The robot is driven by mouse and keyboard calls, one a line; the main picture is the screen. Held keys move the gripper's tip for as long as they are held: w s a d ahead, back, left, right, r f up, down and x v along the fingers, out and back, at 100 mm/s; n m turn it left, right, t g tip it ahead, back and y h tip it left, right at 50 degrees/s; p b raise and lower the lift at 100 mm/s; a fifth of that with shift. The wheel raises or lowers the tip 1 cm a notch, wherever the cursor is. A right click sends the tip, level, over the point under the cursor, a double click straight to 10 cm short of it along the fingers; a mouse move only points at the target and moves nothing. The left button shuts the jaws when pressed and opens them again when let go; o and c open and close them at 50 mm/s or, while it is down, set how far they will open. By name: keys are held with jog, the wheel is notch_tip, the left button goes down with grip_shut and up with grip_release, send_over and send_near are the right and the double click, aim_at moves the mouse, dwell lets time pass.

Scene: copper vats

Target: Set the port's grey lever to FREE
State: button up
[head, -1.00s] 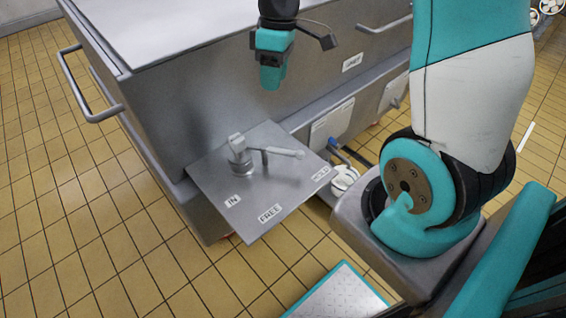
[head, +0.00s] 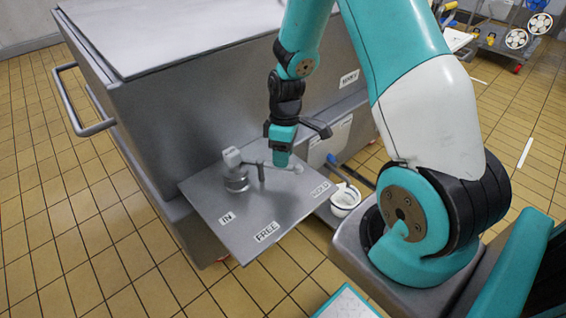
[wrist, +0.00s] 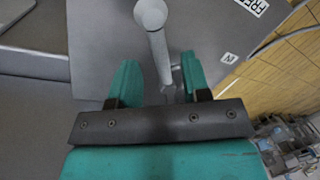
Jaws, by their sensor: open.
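The grey lever (head: 297,169) sits on a flat metal port plate (head: 215,203). In the wrist view the lever's rod (wrist: 160,52) runs between the open fingers, apparently not clamped. The fingertips partly hide the lever in the head view.
The large metal vat (head: 180,95) stands directly behind the plate, with a bar handle (head: 75,110) at its left. A white round fitting (head: 344,199) and a blue-handled part (head: 333,160) lie right of the plate. Tiled floor is clear to the left and front.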

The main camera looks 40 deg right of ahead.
jog(key=shift+s+a+f, duration=0.1)
jog(key=shift+a+f, duration=0.1)
jog(key=shift+f, duration=0.85)
grip_shut()
